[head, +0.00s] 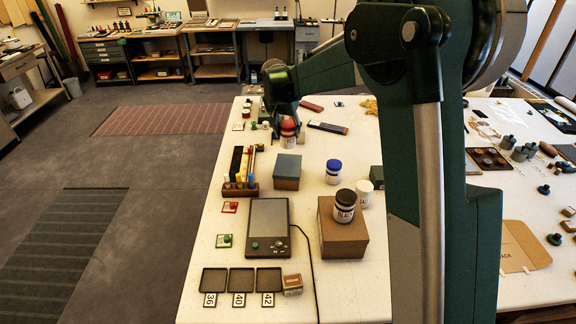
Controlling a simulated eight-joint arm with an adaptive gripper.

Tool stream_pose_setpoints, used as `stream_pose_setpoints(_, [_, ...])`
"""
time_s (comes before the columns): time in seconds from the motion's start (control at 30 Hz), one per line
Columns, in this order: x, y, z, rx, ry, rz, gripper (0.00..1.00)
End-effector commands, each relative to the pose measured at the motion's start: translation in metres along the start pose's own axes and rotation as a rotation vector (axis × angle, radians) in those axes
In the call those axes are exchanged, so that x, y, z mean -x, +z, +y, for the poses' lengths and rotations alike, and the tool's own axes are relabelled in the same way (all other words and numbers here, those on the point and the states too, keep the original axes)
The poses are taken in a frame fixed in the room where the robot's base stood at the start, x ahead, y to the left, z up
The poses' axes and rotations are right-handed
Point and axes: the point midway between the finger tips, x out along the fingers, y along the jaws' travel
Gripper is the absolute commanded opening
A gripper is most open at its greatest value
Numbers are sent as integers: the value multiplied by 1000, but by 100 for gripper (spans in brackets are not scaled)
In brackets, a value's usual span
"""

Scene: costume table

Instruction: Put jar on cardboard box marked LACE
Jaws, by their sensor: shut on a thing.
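My gripper (277,123) is at the far left part of the white table, small and partly hidden by my own arm. It is shut at a jar with a red lid (288,126) and a pale body; whether the jar's base touches the table is unclear. A brown cardboard box (343,240) stands nearer, right of the middle, with a dark-lidded jar labelled BLACK (345,206) on its top. I cannot read LACE on any box. A blue-lidded jar (333,172) and a white-lidded jar (364,193) stand behind this box.
A blue-grey box (287,172) stands between my gripper and the cardboard box. A rack of coloured bottles (240,182), a grey scale (268,228) with a cable and black trays (242,281) lie left. A dark green box (376,177) stands beside my arm. Clear table lies front centre.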

Motion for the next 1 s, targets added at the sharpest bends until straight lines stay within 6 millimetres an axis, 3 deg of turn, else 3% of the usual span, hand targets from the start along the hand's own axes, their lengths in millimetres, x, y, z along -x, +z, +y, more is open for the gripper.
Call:
stream_pose_setpoints(0.27, [-7,2,0,0,0,0,24])
stream_pose_setpoints(0.7, [-54,22,0,0,0,0,24])
stream_pose_setpoints(1.0, [-58,24,0,0,0,0,24])
